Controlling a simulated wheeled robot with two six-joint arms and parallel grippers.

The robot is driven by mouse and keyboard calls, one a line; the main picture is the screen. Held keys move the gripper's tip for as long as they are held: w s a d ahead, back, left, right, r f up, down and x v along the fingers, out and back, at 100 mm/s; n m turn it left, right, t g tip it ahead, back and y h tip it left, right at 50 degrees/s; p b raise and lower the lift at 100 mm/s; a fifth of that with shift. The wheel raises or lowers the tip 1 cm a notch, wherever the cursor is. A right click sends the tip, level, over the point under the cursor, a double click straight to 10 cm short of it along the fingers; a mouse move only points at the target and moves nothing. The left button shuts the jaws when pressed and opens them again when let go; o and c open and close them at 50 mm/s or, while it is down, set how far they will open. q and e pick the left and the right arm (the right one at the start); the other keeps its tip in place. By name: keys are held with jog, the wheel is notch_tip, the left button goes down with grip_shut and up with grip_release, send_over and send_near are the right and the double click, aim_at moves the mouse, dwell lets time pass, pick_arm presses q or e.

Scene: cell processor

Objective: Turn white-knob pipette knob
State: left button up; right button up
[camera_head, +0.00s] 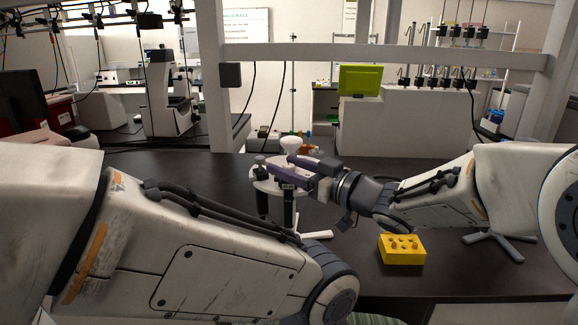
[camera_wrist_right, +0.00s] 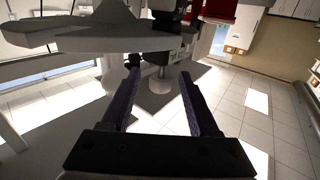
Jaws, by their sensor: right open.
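A pipette stand with a round white top (camera_head: 262,186) stands on the dark bench in the middle of the head view. Dark pipettes (camera_head: 289,212) hang from it, and a white knob (camera_head: 291,143) shows above the rack, behind my right gripper. My right gripper (camera_head: 275,171) reaches in from the right at the level of the rack top and partly hides it. In the right wrist view the right gripper (camera_wrist_right: 160,73) has its two purple fingers apart, with the pale rack disc (camera_wrist_right: 125,45) across the top. I cannot tell whether a finger touches a pipette. My left gripper is not in view.
A yellow block with holes (camera_head: 401,249) sits on the bench (camera_head: 350,262) at front right. A grey stand foot (camera_head: 500,243) lies behind it, near my right arm. My left arm covers the front left. A white frame (camera_head: 400,55) crosses behind the bench.

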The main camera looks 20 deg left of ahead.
grip_shut()
jog(key=shift+r+g+p, duration=0.15)
jog(key=shift+g+p, duration=0.15)
jog(key=shift+p, duration=0.2)
jog(key=n+g+p, duration=0.3)
jog(key=g+p, duration=0.1)
jog(key=n+g+p, duration=0.3)
jog(key=g+p, duration=0.1)
jog(key=g, duration=0.1)
jog(key=shift+r+y+p, duration=0.1)
jog(key=shift+y+p, duration=0.3)
jog(key=n+g+p, duration=0.1)
jog(key=g, duration=0.1)
jog(key=n+g+h+p, duration=0.1)
jog(key=n+g, duration=0.1)
jog(key=shift+f, duration=0.2)
jog(key=shift+n+g+h+p, duration=0.6)
jog(key=shift+n+g+h, duration=0.5)
jog(key=shift+g, duration=0.6)
jog(key=shift+n+g+h, duration=0.3)
jog(key=shift+n+g, duration=0.2)
